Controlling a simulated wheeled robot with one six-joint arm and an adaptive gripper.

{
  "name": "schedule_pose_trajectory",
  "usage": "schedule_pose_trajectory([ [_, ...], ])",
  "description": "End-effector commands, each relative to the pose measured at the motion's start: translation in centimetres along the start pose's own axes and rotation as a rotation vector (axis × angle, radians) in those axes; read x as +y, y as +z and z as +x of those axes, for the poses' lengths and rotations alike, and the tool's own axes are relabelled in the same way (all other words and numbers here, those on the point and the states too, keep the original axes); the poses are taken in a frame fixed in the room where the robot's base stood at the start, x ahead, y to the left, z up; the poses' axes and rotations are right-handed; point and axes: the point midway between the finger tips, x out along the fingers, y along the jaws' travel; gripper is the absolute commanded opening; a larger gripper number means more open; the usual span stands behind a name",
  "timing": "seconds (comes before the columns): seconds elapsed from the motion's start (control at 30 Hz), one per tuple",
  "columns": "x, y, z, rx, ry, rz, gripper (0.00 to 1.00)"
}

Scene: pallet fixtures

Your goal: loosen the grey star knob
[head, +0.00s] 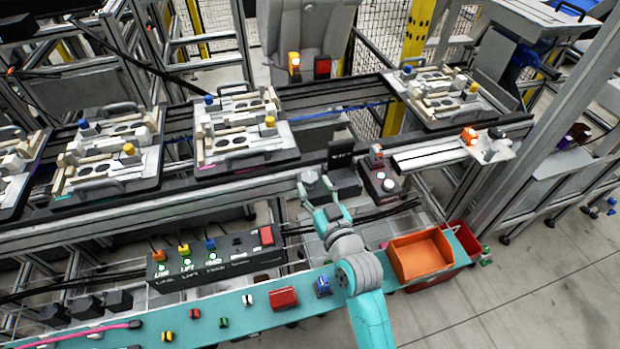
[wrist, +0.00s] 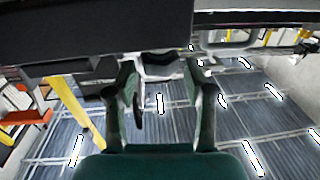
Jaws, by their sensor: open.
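My gripper (wrist: 160,75) is open, with its two dark green fingers apart in the wrist view. A small dark angular piece (wrist: 160,57) shows between the fingertips, below the edge of a long dark beam (wrist: 80,45). I cannot tell whether this piece is the grey star knob, and nothing is clamped between the fingers. In the head view my turquoise and grey arm reaches up to the front of the conveyor, with its grey end (head: 311,180) close to the conveyor's front rail. I cannot pick out a star knob for certain in the head view.
Pallets with fixtures (head: 283,150) stand along the conveyor (head: 320,157). A black box with coloured switches (head: 215,262) and a black device with a white button (head: 378,188) are near my arm. An orange bin (head: 422,258) stands right of it.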

Motion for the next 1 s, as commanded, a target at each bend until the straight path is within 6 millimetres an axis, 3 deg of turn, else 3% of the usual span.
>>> schedule_pose_trajectory([
  [0.23,0.0,0.0,2.8,0.000,0.000,0.000,0.53],
  [0.63,0.0,0.0,3.3,0.000,0.000,0.000,0.53],
  [0.8,0.0,0.0,3.3,0.000,0.000,0.000,0.10],
  [0.83,0.0,0.0,3.3,0.000,0.000,0.000,0.06],
  [1.0,0.1,0.1,3.3,-0.003,-0.006,0.002,0.06],
])
